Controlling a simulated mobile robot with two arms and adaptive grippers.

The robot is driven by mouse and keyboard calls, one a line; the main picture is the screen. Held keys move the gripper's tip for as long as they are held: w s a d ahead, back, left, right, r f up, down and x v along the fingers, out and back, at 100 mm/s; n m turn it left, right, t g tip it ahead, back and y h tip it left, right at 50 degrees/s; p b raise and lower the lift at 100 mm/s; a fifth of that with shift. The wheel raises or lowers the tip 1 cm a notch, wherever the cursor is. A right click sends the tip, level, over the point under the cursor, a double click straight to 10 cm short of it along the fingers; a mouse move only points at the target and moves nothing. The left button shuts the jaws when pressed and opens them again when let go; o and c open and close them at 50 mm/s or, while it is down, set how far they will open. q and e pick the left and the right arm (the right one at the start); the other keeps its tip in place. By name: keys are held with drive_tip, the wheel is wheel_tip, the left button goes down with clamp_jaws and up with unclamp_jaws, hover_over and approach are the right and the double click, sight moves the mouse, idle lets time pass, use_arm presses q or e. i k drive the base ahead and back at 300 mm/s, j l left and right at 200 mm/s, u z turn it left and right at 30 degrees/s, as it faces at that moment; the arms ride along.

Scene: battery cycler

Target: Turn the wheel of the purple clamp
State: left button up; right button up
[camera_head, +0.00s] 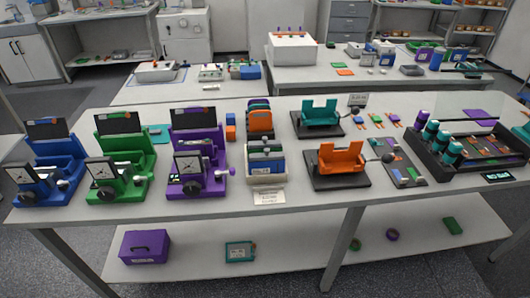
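The purple clamp (184,139) stands on the workbench left of the middle, the rightmost of three similar clamps. It has a square white-faced dial at its front left and a dark panel on top. A dark round knob (193,188) sits low on its front, and a light round part (221,173) with a small purple end (232,172) sticks out at its right side. Which of these is the wheel is too small to tell. Neither of my grippers is in view.
A green clamp (131,155) and a blue clamp (61,164) stand to the left. A cream holder (265,178) with upright plates is close on the right, with orange (341,157) and teal (320,115) fixtures beyond. The bench's front edge is clear.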

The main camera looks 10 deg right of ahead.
sight(193, 189)
drive_tip(key=i+u, duration=0.25)
drive_tip(key=i, duration=0.3)
drive_tip(key=i+l+u, duration=0.1)
drive_tip(key=i+u, duration=0.15)
drive_tip(key=i, duration=0.3)
